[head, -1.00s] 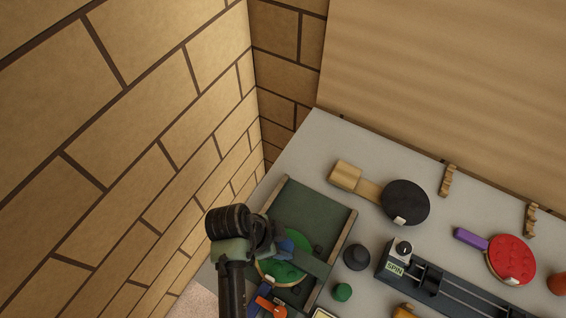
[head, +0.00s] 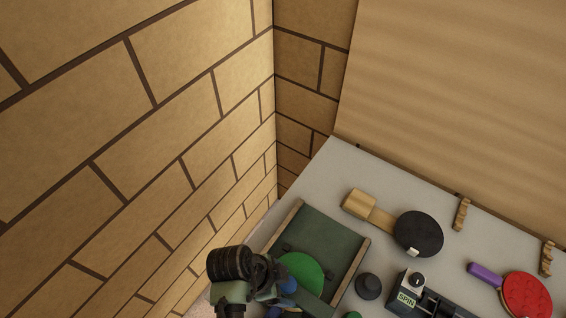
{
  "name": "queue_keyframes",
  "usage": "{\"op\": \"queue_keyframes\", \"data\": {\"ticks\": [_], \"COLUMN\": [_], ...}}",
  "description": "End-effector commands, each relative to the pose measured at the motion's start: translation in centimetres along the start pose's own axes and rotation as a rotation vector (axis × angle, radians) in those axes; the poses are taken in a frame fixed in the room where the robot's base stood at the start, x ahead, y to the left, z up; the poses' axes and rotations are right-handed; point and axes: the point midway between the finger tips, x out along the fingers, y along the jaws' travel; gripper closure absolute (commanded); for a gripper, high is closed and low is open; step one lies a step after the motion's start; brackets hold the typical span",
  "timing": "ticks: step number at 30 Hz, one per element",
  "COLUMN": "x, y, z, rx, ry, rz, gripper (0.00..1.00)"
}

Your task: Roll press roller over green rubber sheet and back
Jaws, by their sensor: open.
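The green rubber sheet (head: 302,269) is a bright round patch lying in a dark green tray (head: 362,254) with wooden side rails. Only its upper part shows; my arm and the bottom picture edge hide the rest. My gripper (head: 292,302) is at the lower edge of the picture, over the near part of the tray. It is open, but its fingertips are not clearly visible. A blue rounded part shows beside it, partly covered. I cannot make out the press roller for certain.
A black paddle (head: 419,234) with a wooden handle lies right of the tray. A dark round knob (head: 368,286), a black device marked SPIN (head: 407,300) and a red paddle (head: 526,296) are further right. A brick wall (head: 150,150) rises close on the left.

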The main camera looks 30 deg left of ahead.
Motion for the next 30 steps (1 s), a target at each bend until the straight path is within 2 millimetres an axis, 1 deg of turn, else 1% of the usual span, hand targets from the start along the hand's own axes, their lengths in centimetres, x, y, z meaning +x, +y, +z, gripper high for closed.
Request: {"op": "queue_keyframes", "data": {"ticks": [5,8,19,20,24,30], "x": [-1.1,-2.6,-11.3,-11.8,-12.7,-13.0], "y": [-0.2,-0.1,0.0,0.1,0.1,0.1], "z": [0.0,0.0,-0.1,-0.2,-0.1,0.0], "rx": [0.001,0.002,0.0,-0.001,-0.001,0.0], "ry": [0.002,0.001,0.0,0.0,0.0,0.0], "rz": [-0.005,-0.007,-0.001,0.001,0.001,0.001], "gripper": [0.18,0.18,0.18,0.18,0.18,0.18]}}
